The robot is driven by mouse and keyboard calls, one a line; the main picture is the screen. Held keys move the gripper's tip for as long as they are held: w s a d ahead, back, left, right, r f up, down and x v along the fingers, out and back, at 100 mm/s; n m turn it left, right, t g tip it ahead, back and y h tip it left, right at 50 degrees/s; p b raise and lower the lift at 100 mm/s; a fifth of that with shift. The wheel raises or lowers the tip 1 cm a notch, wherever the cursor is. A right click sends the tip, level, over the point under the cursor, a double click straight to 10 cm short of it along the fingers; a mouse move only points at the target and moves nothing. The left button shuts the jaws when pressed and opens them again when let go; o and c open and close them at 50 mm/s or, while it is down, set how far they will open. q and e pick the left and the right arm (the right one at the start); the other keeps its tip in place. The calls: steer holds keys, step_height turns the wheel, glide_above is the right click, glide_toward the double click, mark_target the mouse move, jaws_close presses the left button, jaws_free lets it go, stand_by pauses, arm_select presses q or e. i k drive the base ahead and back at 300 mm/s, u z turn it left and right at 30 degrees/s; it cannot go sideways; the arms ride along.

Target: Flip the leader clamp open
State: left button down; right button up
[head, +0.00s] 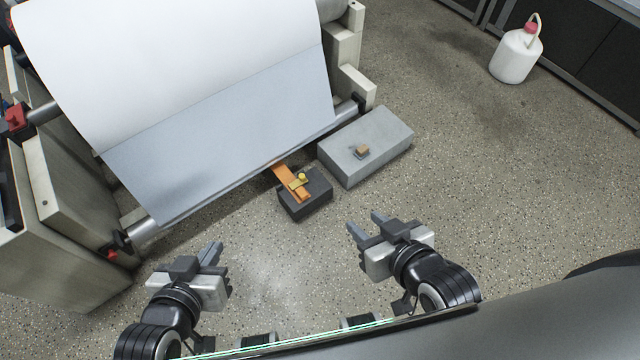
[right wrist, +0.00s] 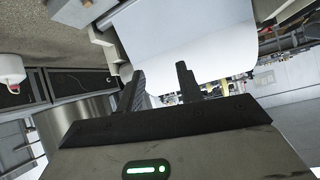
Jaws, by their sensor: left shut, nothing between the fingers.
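A dark block (head: 308,203) stands on the floor below the roller. An orange strip (head: 282,174) runs from the paper's lower edge onto it. A yellow clamp (head: 298,184) with a round knob lies across the strip on top of the block, and it looks closed over the strip. My left gripper (head: 211,254) is shut and empty, to the left of and nearer than the block. My right gripper (head: 363,222) is open and empty, to the right of and nearer than the block. Its two fingers stand apart in the right wrist view (right wrist: 160,80), where the clamp does not show.
White paper (head: 180,60) hangs over the machine, with a grey sheet (head: 225,145) below it and a roller (head: 145,230) at its lower edge. A grey box (head: 375,135) with a small brown piece stands right of the block. A white jug (head: 515,58) is far right.

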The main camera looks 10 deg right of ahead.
mark_target(302, 179)
steer(key=z, duration=0.1)
steer(key=i, duration=0.5)
steer(key=u, duration=0.75)
steer(key=k, duration=0.55)
steer(key=u, duration=0.1)
steer(key=i, duration=1)
steer(key=z, duration=0.05)
